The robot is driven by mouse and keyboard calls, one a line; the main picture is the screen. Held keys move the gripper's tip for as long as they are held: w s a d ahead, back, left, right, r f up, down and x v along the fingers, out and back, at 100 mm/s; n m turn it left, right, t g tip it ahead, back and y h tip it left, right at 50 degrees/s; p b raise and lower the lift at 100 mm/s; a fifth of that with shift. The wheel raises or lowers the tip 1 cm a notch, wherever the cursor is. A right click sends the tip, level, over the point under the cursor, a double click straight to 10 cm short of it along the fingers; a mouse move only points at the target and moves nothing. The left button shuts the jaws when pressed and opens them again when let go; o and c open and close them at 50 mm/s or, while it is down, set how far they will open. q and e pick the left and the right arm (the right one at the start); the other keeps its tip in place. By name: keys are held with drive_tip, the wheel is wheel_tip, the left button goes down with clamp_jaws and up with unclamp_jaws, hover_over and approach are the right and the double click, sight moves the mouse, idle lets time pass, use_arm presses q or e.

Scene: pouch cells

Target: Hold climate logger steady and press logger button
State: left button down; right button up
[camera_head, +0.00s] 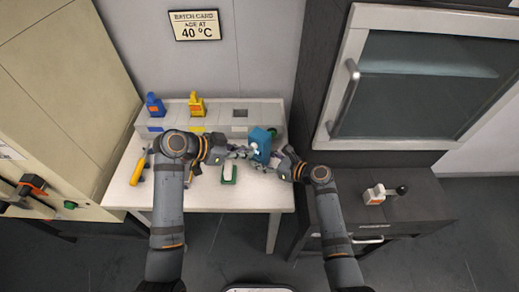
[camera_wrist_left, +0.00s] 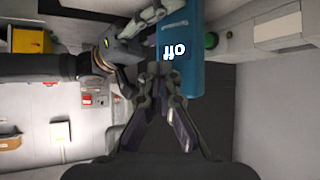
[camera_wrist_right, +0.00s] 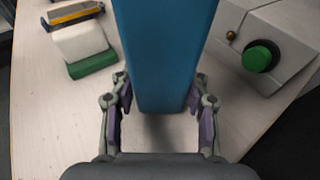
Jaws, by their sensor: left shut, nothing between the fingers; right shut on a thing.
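The climate logger is a blue box (camera_head: 261,142) held above the table in the head view. My right gripper (camera_head: 272,162) is shut on it; in the right wrist view the fingers (camera_wrist_right: 160,88) sit on both sides of the blue body (camera_wrist_right: 163,45). In the left wrist view the logger (camera_wrist_left: 188,25) shows upside-down white "off" text. My left gripper (camera_head: 248,151) is shut and empty, its fingertips (camera_wrist_left: 162,70) close to the logger's face near the text. I cannot tell whether they touch it. The logger button is not clearly visible.
A grey rack (camera_head: 170,122) at the table's back holds a blue item (camera_head: 154,105) and a yellow item (camera_head: 196,104). A green button (camera_wrist_right: 261,56) sits at its right end. A white-and-green holder (camera_wrist_right: 80,48) and yellow tool (camera_head: 138,170) lie on the table. An oven (camera_head: 345,95) stands right.

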use_arm(q)
drive_tip(key=shift+w+d, duration=0.1)
idle(0.3)
drive_tip(key=shift+s+a, duration=0.35)
drive_tip(key=shift+s, duration=0.15)
drive_tip(key=s+a, duration=0.2)
drive_tip(key=s, duration=0.1)
drive_tip(key=s+a, duration=0.1)
drive_tip(key=s, duration=0.1)
drive_tip(key=shift+a, duration=0.15)
idle(0.4)
use_arm(e)
drive_tip(key=o, duration=0.9)
